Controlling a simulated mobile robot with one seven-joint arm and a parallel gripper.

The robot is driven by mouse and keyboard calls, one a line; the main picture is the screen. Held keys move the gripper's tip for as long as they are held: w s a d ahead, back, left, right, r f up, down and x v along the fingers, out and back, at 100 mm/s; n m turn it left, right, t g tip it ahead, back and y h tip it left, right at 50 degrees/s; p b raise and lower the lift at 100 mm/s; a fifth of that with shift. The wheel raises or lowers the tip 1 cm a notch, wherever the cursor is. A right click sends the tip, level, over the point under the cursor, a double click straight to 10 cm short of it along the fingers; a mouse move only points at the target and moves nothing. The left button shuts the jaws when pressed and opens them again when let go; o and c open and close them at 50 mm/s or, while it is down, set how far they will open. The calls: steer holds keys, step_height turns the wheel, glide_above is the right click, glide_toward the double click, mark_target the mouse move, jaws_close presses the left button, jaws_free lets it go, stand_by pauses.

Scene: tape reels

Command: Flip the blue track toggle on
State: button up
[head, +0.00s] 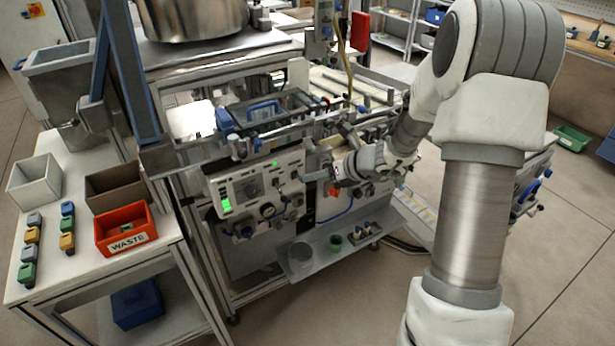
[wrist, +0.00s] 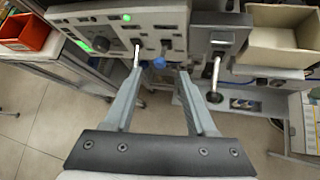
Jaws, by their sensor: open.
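The control panel (head: 234,189) is a light grey plate on the front of the machine. In the wrist view the panel (wrist: 112,31) carries levers and knobs. A metal toggle lever (wrist: 136,50) hangs near the left fingertip, and a small blue part (wrist: 159,62) shows between the fingertips. I cannot tell which control is the blue track toggle or its position. My gripper (wrist: 160,76) is open with nothing between its fingers, in front of the panel's lower edge. In the head view my gripper (head: 331,177) is at the panel's right side, partly hidden by my wrist.
A longer lever with a black knob (wrist: 214,96) stands to the right of the fingers. A beige bin (wrist: 277,46) is at upper right. The red waste bin (head: 126,228) sits on the left table. A shelf (head: 335,247) with cups juts out below the panel.

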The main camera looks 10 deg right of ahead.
steer(key=p+v, duration=0.1)
steer(key=v, duration=0.9)
steer(key=shift+s+r, duration=0.2)
steer(key=s+a+r+n+g+h, duration=0.1)
steer(key=s+a+r+n+g, duration=0.1)
steer(key=s+a+r+n, duration=0.5)
steer(key=s+a+r+n+g, duration=0.15)
steer(key=s+a+n, duration=0.35)
steer(key=n, duration=0.5)
steer(key=s+d+r+n+h, duration=0.2)
steer(key=s+n, duration=0.4)
steer(key=n, duration=0.1)
steer(key=s+d+r+n+h, duration=0.2)
steer(key=s+n+h, duration=0.1)
steer(key=s+n, duration=0.3)
steer(key=shift+s+r+n+t, duration=0.25)
steer(key=shift+n+t, duration=0.2)
steer(key=shift+n, duration=0.75)
steer(key=shift+w+a, duration=0.1)
